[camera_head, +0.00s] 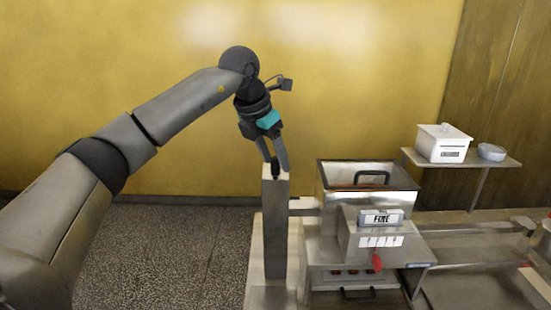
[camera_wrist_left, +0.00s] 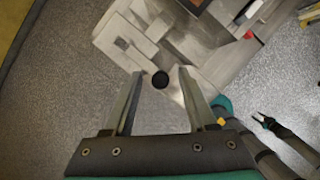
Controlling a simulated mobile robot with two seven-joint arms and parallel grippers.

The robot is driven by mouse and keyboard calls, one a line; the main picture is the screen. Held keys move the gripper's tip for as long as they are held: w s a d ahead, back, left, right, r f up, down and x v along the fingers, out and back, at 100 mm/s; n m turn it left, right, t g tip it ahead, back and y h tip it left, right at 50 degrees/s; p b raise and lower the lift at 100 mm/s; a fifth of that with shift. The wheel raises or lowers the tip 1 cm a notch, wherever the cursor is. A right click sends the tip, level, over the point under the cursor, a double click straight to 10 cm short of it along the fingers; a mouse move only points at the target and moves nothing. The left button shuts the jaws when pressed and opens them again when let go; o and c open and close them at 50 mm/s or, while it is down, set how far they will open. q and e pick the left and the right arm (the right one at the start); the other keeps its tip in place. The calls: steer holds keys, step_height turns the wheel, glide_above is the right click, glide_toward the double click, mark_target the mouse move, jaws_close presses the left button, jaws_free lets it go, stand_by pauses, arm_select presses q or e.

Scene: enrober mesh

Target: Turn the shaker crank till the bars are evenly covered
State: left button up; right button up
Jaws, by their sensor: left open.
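The black crank knob (camera_head: 275,170) stands at the top of a grey upright post (camera_head: 274,230), left of the steel shaker machine (camera_head: 340,250). My left gripper (camera_head: 276,160) is open, pointing down with its fingers around the knob. In the left wrist view the knob (camera_wrist_left: 160,80) shows as a dark round end between the open fingertips (camera_wrist_left: 158,85); no clear contact shows. My right gripper (camera_wrist_left: 261,117) seems to show small at the right of the wrist view; its jaw state is unclear. I cannot make out the bars or their covering.
The machine has an open hopper (camera_head: 335,177) with a black handle, a "FINE" label (camera_head: 381,217) and a red lever (camera_head: 377,261). Speckled floor lies left of the post.

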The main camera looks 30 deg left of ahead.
arm_select(q)
steer(key=shift+w+d+f, duration=0.1)
steer(key=shift+w+f, duration=0.1)
steer(key=shift+f, duration=0.3)
jaws_close()
steer(key=shift+r, duration=0.1)
stand_by(1.1)
